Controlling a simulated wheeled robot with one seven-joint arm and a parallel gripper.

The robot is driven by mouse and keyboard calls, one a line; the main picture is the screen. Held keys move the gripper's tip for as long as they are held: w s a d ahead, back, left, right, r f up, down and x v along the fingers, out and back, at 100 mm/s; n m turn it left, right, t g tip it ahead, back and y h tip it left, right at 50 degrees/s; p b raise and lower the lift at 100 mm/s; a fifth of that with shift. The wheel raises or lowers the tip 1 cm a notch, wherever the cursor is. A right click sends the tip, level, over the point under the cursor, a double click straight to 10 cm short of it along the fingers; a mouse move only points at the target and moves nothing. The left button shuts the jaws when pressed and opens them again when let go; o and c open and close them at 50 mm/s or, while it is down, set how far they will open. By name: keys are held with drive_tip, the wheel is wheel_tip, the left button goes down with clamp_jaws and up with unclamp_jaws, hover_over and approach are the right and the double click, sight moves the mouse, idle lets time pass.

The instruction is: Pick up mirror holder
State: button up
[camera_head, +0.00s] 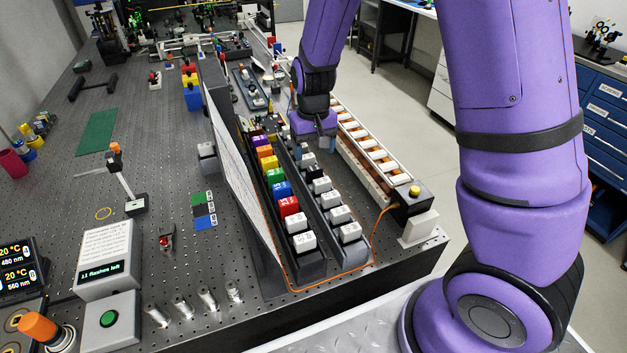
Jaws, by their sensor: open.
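My gripper (322,143) is at the end of the purple arm, pointing down over the far part of the label-topped block rows. It is open; its fingertips are small and partly hidden by the wrist. I cannot tell for certain which piece is the mirror holder. One row has coloured blocks (280,190) in a dark rack (305,272). A second row of white-topped dark holders (330,199) stands in a rack just to its right. The far holders near my gripper are partly hidden by it, and I cannot see whether it touches any.
A tall thin panel (228,150) stands left of the racks. A rail with white segments (372,152) and a yellow-button box (412,199) are on the right. An orange cable (330,285) runs around the front. Metal posts (207,297) stand front left.

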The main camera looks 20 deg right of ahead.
sight(314, 167)
drive_tip(key=shift+s+d+f, duration=0.1)
drive_tip(key=shift+f, duration=3.5)
drive_tip(key=c, duration=1)
drive_tip(key=shift+r, duration=0.1)
